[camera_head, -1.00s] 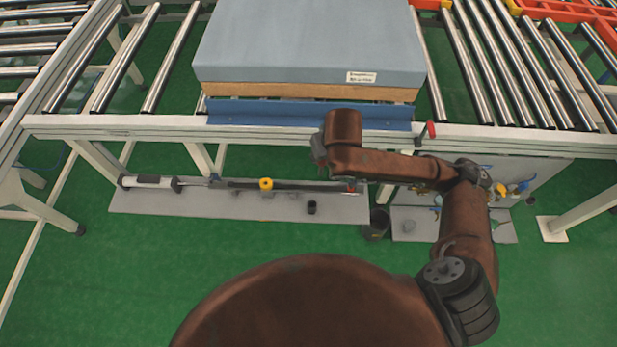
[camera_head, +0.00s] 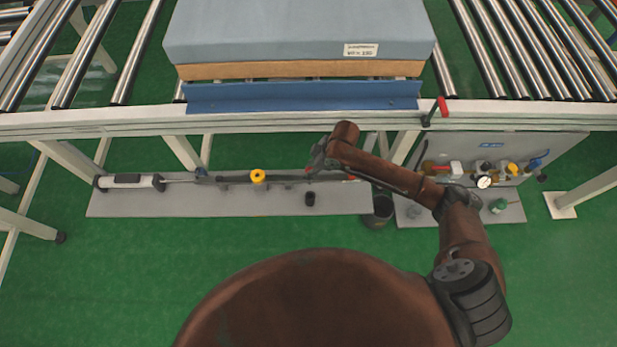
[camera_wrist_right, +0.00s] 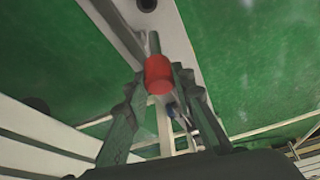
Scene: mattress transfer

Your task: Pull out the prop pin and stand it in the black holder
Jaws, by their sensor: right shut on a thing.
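The prop pin (camera_wrist_right: 158,75) has a red grip and a grey shaft. In the right wrist view its red grip sits between the fingers of my right gripper (camera_wrist_right: 160,84), which is shut on it. The shaft points toward the top of that view. In the head view my right gripper (camera_head: 314,168) is over the grey floor plate, and the pin is hardly visible. The small black holder (camera_head: 310,199) stands on that plate, just below the gripper in the picture. A dark round opening at the top of the right wrist view (camera_wrist_right: 147,4) looks like it. My left gripper is not in view.
A cylinder with a yellow knob (camera_head: 258,176) lies along the floor plate (camera_head: 220,203). A black bin (camera_head: 379,209) stands right of the holder. A gauge panel (camera_head: 540,150) is farther right. The roller conveyor with the grey mattress (camera_head: 300,30) is behind. Green floor in front is open.

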